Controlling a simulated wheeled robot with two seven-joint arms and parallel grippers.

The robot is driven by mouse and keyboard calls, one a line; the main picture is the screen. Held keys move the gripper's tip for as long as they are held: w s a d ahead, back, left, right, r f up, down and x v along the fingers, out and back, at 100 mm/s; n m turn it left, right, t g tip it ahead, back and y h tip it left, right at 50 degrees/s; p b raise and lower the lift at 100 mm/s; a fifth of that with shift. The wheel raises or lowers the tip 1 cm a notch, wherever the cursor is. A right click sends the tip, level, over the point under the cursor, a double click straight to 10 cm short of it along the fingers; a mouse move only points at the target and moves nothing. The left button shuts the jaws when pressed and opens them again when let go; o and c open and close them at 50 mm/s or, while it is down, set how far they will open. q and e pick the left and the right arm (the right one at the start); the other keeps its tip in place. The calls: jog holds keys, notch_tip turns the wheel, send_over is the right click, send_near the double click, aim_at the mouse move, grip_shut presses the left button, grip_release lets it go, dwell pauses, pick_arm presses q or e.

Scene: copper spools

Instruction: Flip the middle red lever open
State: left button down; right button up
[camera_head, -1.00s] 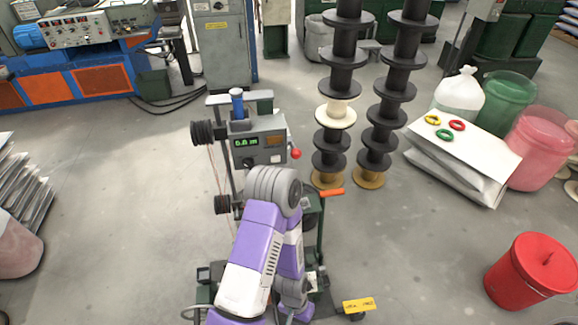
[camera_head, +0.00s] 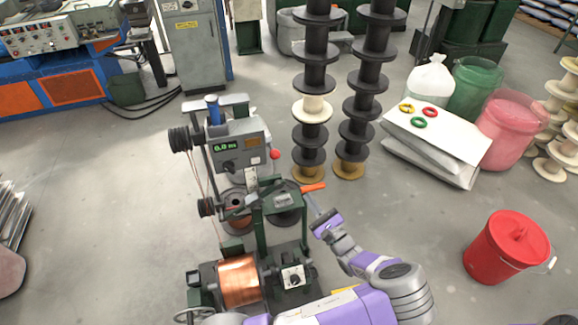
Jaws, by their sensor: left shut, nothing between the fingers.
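A lever with an orange-red handle (camera_head: 313,187) sticks out to the right from the top of the green machine frame (camera_head: 262,225), roughly level. A red ball knob (camera_head: 275,154) sits at the right side of the control box (camera_head: 238,148). My left gripper (camera_head: 311,200) is shut and empty, with its fingertips just below the handle. I cannot tell whether they touch it. The purple arm comes up from the bottom and bends back up-left to the gripper. My right gripper is not in view.
A copper spool (camera_head: 240,281) sits low on the machine, left of my arm. Stacks of black spools (camera_head: 314,80) stand behind the lever. A red bucket (camera_head: 507,248) stands at the right. The floor between bucket and machine is mostly clear.

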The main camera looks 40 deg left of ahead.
pick_arm(q)
jog(key=shift+a, duration=0.1)
jog(key=b, duration=0.1)
send_near(272, 148)
jog(key=shift+a, duration=1.1)
jog(key=shift+w+r, duration=0.1)
jog(key=shift+w, duration=0.35)
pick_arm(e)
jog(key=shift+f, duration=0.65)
